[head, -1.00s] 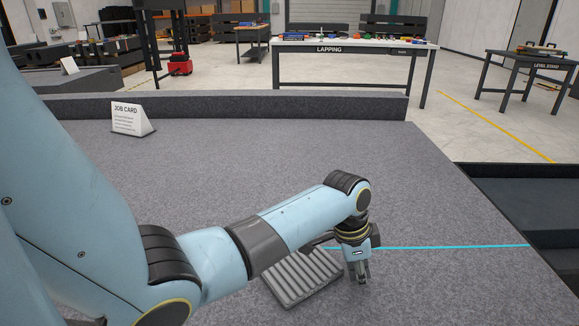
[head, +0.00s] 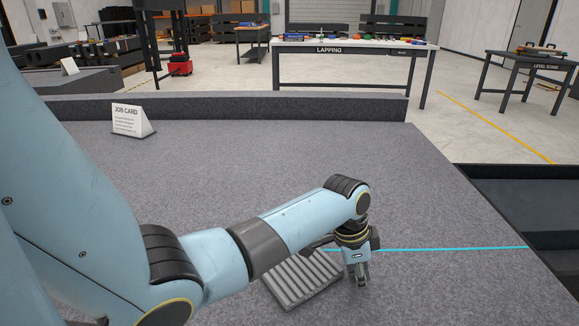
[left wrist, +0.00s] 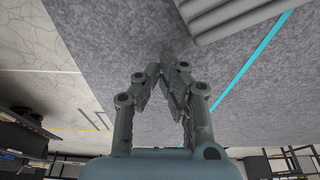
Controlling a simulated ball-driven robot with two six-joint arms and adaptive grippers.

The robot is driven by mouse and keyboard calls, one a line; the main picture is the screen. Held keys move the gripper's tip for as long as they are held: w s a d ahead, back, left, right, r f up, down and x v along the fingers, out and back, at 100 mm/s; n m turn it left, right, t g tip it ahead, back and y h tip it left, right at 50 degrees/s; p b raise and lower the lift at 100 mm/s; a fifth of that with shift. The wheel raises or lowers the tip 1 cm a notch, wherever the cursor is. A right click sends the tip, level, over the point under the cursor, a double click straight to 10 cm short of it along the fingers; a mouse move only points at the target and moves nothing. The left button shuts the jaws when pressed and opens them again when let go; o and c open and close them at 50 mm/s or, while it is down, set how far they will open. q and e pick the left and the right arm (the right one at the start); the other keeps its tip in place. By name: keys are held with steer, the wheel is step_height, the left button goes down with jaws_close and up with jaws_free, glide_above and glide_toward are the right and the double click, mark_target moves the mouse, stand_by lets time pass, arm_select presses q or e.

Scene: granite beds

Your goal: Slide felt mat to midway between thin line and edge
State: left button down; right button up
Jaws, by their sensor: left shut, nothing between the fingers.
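The felt mat (head: 297,279) is grey and ribbed and lies on the granite bed, partly hidden behind my left arm in the head view. Its ribbed edge also shows at the top of the left wrist view (left wrist: 225,14). The thin line (head: 450,248) is cyan and runs right from my left gripper to the bed's right edge; it also crosses the left wrist view (left wrist: 250,65). My left gripper (head: 361,281) is shut and empty, pointing down just right of the mat, close to the bed surface. I cannot tell whether it touches the mat. My right gripper is not in view.
A white job card (head: 132,120) stands at the back left of the granite bed (head: 270,160). A low dark ledge (head: 240,107) runs along the back. The bed is clear behind and right of my left gripper. A lapping table (head: 352,50) stands beyond.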

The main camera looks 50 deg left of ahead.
mark_target(309, 283)
arm_select(q)
steer(key=shift+s+a, duration=0.1)
steer(key=shift+s, duration=0.05)
steer(key=shift+s+a+p, duration=0.7)
steer(key=shift+s+p, duration=0.1)
steer(key=shift+s, duration=0.1)
steer(key=shift+s+a+p, duration=0.7)
steer(key=shift+s+p, duration=0.05)
steer(key=shift+s, duration=0.1)
steer(key=shift+s, duration=0.1)
stand_by(0.4)
steer(key=shift+s+a+p, duration=0.2)
steer(key=shift+a+p, duration=0.05)
steer(key=shift+p, duration=0.05)
steer(key=shift+s+a+p, duration=0.85)
steer(key=shift+s+a, duration=0.05)
steer(key=shift+s, duration=0.25)
steer(key=shift+s+a, duration=0.15)
steer(key=shift+s+a+p, duration=0.2)
steer(key=shift+s+p, duration=0.1)
steer(key=shift+p, duration=0.05)
steer(key=shift+s+a, duration=0.1)
stand_by(0.3)
steer(key=shift+s+a+p, duration=0.35)
steer(key=shift+s+p, duration=0.1)
steer(key=shift+p, duration=0.1)
stand_by(0.7)
